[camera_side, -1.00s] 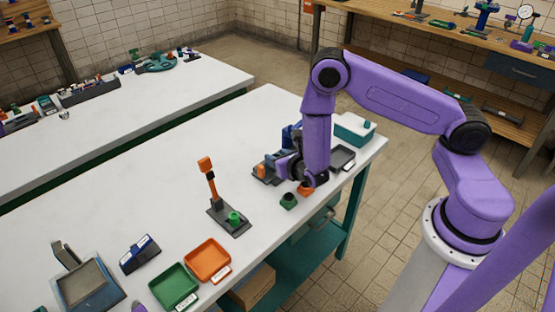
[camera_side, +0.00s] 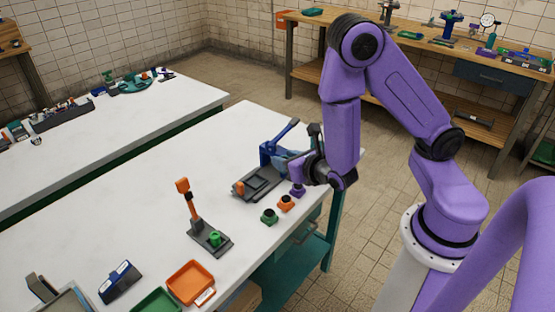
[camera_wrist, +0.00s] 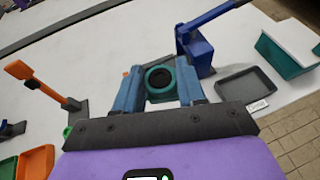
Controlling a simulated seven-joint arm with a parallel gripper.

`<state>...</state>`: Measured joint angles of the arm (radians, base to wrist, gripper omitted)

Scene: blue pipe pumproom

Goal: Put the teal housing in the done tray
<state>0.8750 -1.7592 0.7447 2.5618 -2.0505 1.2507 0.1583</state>
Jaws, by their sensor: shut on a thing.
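In the side view my gripper (camera_side: 288,162) is at the blue clamp fixture's right side; I cannot make out the housing there. A dark grey tray (camera_wrist: 249,84) with a white label lies to the right of my gripper in the wrist view.
The clamp fixture (camera_side: 258,184) has a raised blue lever. Purple (camera_side: 297,191), orange (camera_side: 286,203) and green (camera_side: 269,216) pieces stand near the front edge. An orange-handled stand (camera_side: 211,238) and orange tray (camera_side: 190,282) are farther left. A teal box (camera_wrist: 287,46) stands behind the grey tray.

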